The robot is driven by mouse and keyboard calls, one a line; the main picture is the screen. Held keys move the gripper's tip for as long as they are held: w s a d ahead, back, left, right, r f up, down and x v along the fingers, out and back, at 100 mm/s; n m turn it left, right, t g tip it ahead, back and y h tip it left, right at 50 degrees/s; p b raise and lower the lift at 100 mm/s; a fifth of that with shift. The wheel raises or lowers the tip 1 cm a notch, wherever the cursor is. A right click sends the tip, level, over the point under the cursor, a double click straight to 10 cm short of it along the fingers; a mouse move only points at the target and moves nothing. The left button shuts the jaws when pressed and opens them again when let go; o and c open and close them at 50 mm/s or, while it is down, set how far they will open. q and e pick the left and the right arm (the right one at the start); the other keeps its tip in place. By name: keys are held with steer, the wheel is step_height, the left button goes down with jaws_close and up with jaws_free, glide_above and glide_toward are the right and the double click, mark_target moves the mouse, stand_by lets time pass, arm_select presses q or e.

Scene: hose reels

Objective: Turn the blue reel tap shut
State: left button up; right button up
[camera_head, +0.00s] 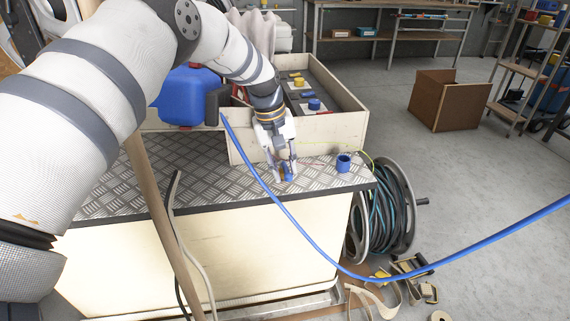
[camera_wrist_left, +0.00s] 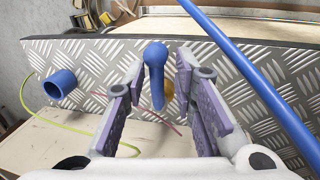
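A blue tap lever with a rounded end (camera_wrist_left: 155,65) stands at the edge of the diamond-plate top in the left wrist view, with a small brass part (camera_wrist_left: 168,92) beside it. In the head view the blue tap (camera_head: 288,172) is partly hidden by my left gripper (camera_head: 283,170). The wrist view shows the left gripper's fingers (camera_wrist_left: 155,108) apart, one on each side of the lever. There are visible gaps, and I see no clear contact. The reel body that this tap belongs to is not clearly seen. My right gripper is not in view.
A blue cylinder (camera_head: 343,162) stands on the diamond-plate top (camera_head: 215,185). A blue hose (camera_head: 400,274) crosses in front of the bench. A wooden tray (camera_head: 325,128) holds red, yellow and blue parts. A hose reel (camera_head: 385,215) stands at the bench's right end.

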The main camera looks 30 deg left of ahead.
arm_select(q)
steer(key=shift+w+r, duration=0.1)
steer(key=shift+r, duration=0.25)
step_height(320, 180, up, 11)
steer(key=s+a, duration=0.1)
steer(key=shift+s+a, duration=0.3)
steer(key=shift+a, duration=0.05)
